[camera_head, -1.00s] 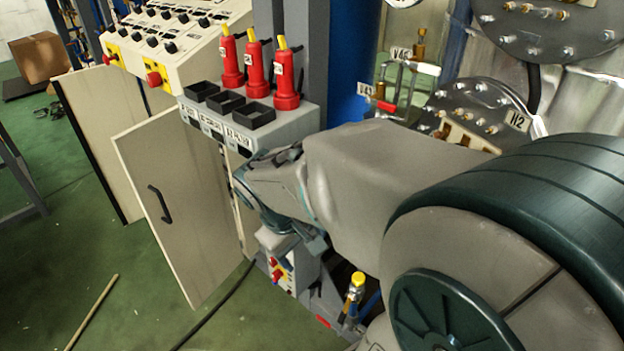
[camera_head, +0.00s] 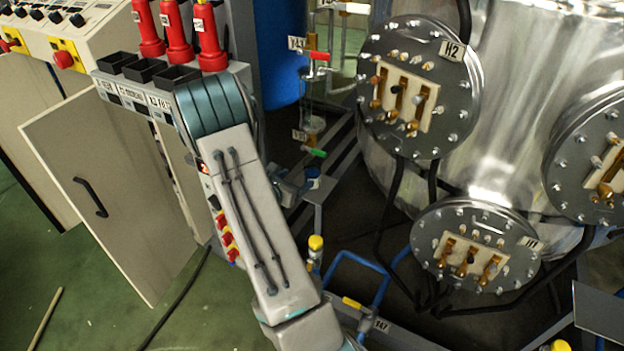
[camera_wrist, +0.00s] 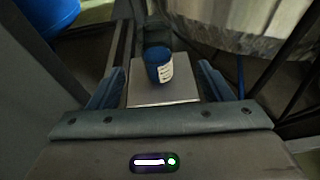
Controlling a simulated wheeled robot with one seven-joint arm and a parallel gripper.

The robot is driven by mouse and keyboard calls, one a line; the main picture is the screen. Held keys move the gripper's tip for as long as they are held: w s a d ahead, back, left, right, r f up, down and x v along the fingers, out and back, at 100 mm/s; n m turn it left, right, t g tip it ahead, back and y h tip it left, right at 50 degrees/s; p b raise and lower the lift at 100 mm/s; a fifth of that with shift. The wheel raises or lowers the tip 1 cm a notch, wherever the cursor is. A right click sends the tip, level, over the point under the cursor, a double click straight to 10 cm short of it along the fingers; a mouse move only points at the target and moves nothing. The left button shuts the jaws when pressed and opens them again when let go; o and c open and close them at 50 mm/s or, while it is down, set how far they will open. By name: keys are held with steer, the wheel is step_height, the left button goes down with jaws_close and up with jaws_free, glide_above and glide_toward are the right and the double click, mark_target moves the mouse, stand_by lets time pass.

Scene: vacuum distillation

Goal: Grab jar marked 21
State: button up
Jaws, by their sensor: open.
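A small dark blue jar (camera_wrist: 154,53) with a white label stands upright on a grey square plate (camera_wrist: 187,86) in the wrist view. The writing on the label is too small to read, so I cannot confirm the number 21. My gripper (camera_wrist: 158,84) is open, with one finger on each side of the plate in the picture and the jar between and beyond them. The jar is not gripped. In the head view, a small blue jar (camera_head: 313,173) shows beside my arm, on a small grey stand; my gripper there is mostly hidden.
A shiny metal vessel (camera_head: 510,90) with bolted flanges stands to the right. Blue pipes (camera_head: 365,262) and frame bars lie below. A blue drum (camera_head: 275,50) is behind.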

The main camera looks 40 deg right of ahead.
mark_target(316, 165)
steer(key=shift+n, duration=0.3)
steer(key=x, duration=1.4)
steer(key=shift+w+a+f+p, duration=0.1)
steer(key=shift+w+f+p, duration=0.25)
steer(key=shift+w+f, duration=0.05)
steer(key=c, duration=1.2)
steer(key=shift+c, duration=0.5)
steer(key=shift+r, duration=0.2)
